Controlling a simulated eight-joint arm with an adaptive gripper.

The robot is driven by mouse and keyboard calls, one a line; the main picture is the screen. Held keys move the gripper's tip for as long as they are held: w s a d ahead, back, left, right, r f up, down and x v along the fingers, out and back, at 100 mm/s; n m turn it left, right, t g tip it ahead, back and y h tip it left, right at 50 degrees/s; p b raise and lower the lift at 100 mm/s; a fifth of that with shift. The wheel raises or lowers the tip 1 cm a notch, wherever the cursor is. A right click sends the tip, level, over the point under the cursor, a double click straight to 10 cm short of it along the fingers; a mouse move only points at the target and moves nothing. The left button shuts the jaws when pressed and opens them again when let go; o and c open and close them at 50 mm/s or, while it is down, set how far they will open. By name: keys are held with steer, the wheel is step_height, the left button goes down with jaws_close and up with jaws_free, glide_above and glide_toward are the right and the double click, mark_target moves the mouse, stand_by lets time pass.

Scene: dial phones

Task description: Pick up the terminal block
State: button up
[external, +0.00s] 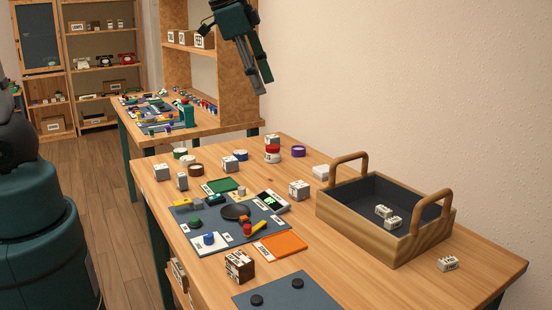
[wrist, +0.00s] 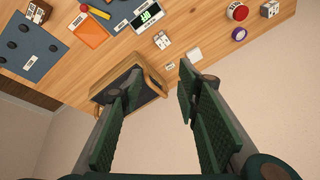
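Small white blocks that look like terminal blocks show in the external view. One (external: 447,263) lies on the table right of the wooden tray, and two (external: 384,211) (external: 392,223) lie inside the tray. I cannot tell which one the task means. My gripper (external: 262,84) is high above the back of the table, far from these blocks. In the wrist view my gripper (wrist: 160,72) is open and empty, with its fingers wide apart. The fingers hide part of the tray there, and I cannot make out the blocks inside it.
The wooden tray (external: 419,247) has two raised handles and stands near the wall. Left of it are a blue-grey mat (external: 267,217) with small parts, an orange mat (external: 283,245) and several labelled cubes.

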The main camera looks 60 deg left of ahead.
steer(key=w+f+m+g, duration=0.1)
steer(key=w+f+m, duration=0.2)
steer(key=w+f, duration=0.5)
steer(key=w+d+f+m+g, duration=0.1)
steer(key=w+f+m, duration=0.3)
steer(key=w+f, duration=0.5)
steer(key=w+d+f+m+g, duration=0.1)
steer(key=w+f+m, duration=0.3)
steer(key=w+f, duration=0.5)
steer(key=shift+w+d+f+g, duration=0.2)
steer(key=shift+w+f+g, duration=0.05)
steer(key=shift+w+g, duration=0.5)
steer(key=shift+w+f, duration=0.15)
steer(key=shift+f, duration=0.2)
steer(key=shift+f, duration=1.25)
steer(key=shift+w+f+b, duration=0.15)
steer(key=shift+f+b, duration=0.15)
steer(key=shift+f, duration=2.35)
